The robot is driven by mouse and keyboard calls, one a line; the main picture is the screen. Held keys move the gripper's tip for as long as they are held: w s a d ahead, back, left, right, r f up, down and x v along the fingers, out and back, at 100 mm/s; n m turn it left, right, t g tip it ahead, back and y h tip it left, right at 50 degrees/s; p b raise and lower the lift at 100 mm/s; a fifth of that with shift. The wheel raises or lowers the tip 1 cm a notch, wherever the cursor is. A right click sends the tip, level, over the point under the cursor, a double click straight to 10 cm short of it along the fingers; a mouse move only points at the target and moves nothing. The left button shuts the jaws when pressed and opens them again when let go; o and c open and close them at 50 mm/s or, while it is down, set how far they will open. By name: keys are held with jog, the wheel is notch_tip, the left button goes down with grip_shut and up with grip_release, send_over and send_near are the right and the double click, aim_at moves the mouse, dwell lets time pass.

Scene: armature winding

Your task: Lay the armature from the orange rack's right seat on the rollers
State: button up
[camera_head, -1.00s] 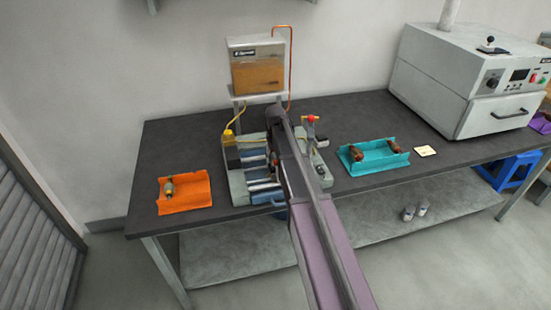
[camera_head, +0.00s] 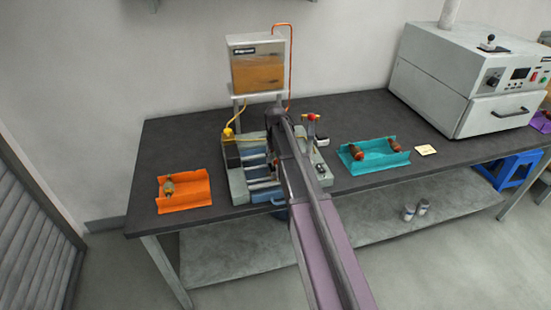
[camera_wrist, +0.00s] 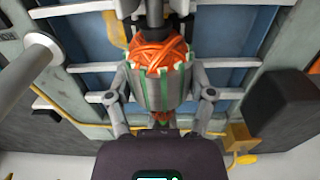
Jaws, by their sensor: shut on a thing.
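My gripper (camera_wrist: 160,88) is shut on an armature (camera_wrist: 152,78) with orange windings, a grey core with green strips and a shaft. A finger stands on each side of the core. The armature is above the winding machine's blue bed, where pale bars (camera_wrist: 232,62), apparently the rollers, cross behind it. I cannot tell whether it touches them. In the head view my arm hides the gripper and part of the rollers (camera_head: 263,184).
A box on a stand (camera_head: 257,68) rises behind the machine. Red-topped post (camera_head: 311,125) stands close to my arm.

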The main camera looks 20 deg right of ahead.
jog(key=shift+f, duration=0.2)
dwell(0.4)
jog(key=o, duration=1.3)
jog(key=shift+r, duration=0.2)
notch_tip(320, 180, up, 10)
jog(key=p, duration=1)
jog(key=s+a+f+b, duration=0.3)
jog(key=s+a, duration=0.1)
jog(key=a, duration=0.5)
jog(key=s+a+f+b, duration=0.3)
jog(key=s+a, duration=0.2)
jog(key=a, duration=0.4)
jog(key=s+a+f+b, duration=0.3)
jog(key=s+a, duration=0.2)
jog(key=a, duration=0.4)
jog(key=shift+a+f, duration=0.1)
jog(key=shift+f, duration=0.1)
